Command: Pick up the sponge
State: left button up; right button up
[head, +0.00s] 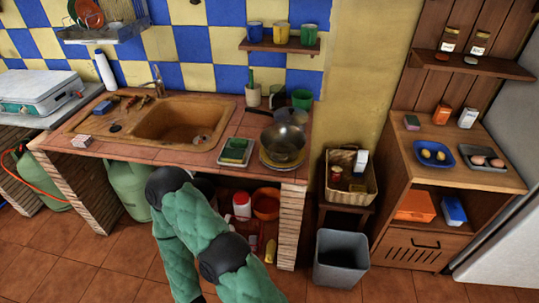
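A green block with a paler yellowish edge, which looks like a sponge (235,150), lies on a small light tray (225,160) near the front edge of the tiled sink counter. A small blue block (103,107), also sponge-like, lies left of the sink basin. My other gripper is also not in view.
Right of the tray, a metal bowl (283,142) stands on plates, with a dark pan (268,113) behind. The brown sink basin (180,119) is left. A grey bin (341,258) and a wicker basket (350,178) stand right of the counter. Some tiled floor is free.

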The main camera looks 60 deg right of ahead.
aim_at(230, 156)
jog(key=z, duration=1.9)
